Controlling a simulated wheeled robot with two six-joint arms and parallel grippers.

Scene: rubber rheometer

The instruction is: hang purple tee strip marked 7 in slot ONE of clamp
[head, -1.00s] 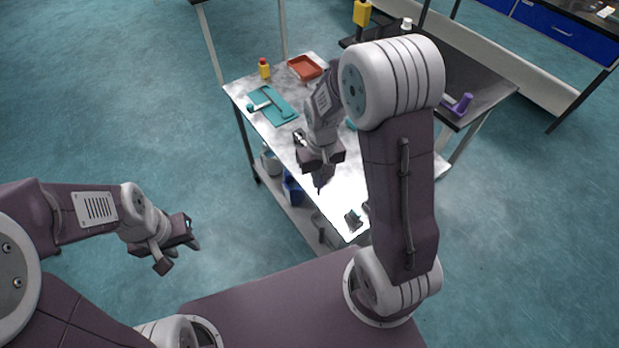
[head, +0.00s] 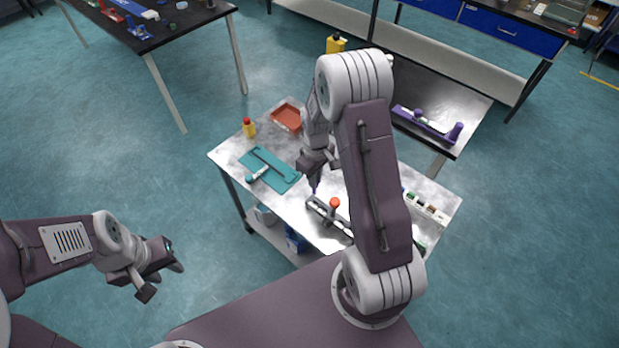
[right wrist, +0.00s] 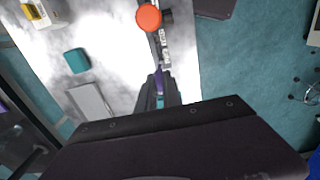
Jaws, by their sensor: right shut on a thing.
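My right gripper (head: 313,186) is shut, low over the steel table, beside the clamp. In the right wrist view its fingertips (right wrist: 159,88) close on a thin piece, with a small purple part (right wrist: 159,74) showing at the tips. Its shape and any mark 7 cannot be made out. The clamp (head: 322,212) is a dark grey bar with pale marks and an orange-red knob (head: 334,202). In the right wrist view the knob (right wrist: 149,17) is just ahead of the fingers, near small white labels (right wrist: 165,50), too small to read. My left gripper (head: 160,272) is open and empty, left of the table.
The steel table (head: 225,155) holds a teal mat (head: 285,178), a red tray (head: 287,117), a yellow bottle (head: 248,129) and a white rack of small coloured pieces (head: 425,207). A purple fixture (head: 427,123) lies on the dark bench behind. My right arm hides part of the table.

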